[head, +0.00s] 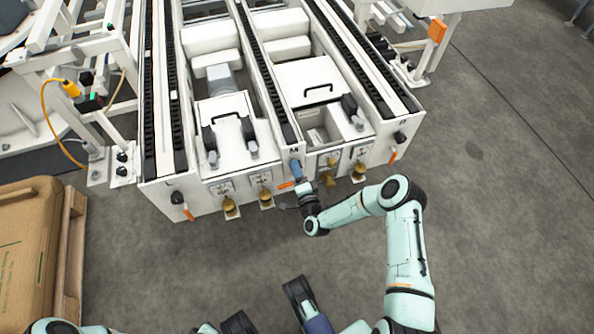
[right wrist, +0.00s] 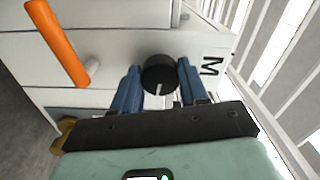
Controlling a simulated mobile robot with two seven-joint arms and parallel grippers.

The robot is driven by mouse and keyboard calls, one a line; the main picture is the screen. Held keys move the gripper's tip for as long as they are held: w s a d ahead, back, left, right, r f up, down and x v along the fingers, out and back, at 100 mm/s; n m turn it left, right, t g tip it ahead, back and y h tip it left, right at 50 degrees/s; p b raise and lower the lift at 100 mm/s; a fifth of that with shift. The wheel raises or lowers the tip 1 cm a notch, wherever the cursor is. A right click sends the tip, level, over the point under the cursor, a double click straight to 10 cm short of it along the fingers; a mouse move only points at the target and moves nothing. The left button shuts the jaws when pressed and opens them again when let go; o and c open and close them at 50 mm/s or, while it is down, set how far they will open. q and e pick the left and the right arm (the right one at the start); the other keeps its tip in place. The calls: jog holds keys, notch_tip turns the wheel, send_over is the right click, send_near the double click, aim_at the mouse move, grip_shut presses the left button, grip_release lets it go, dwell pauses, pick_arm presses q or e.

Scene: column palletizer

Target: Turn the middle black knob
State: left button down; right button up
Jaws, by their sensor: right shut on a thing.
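The middle black knob (right wrist: 158,73) sits on the white panel beside a letter M and has a pale pointer mark. My right gripper (right wrist: 158,84) has one blue finger on each side of the knob and is shut on it. In the head view my right gripper (head: 296,169) reaches the front end of the middle rail and hides the knob.
Another black knob (head: 177,197) is on the left rail end, and one (head: 400,137) on the right. An orange lever (right wrist: 57,43) sticks out near the middle knob. A pallet with a box (head: 28,240) stands at lower left. Floor at right is clear.

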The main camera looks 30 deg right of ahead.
dwell(0.4)
jog(key=o, duration=1.1)
jog(key=shift+c, duration=0.2)
pick_arm(q)
jog(key=shift+t, duration=0.4)
jog(key=r+p, duration=0.1)
jog(key=d+r+p, duration=0.1)
jog(key=r, duration=0.1)
jog(key=w+r+p, duration=0.1)
jog(key=r, duration=0.1)
jog(key=shift+d, duration=0.4)
pick_arm(e)
jog(key=v, duration=1.3)
jog(key=shift+s, duration=0.3)
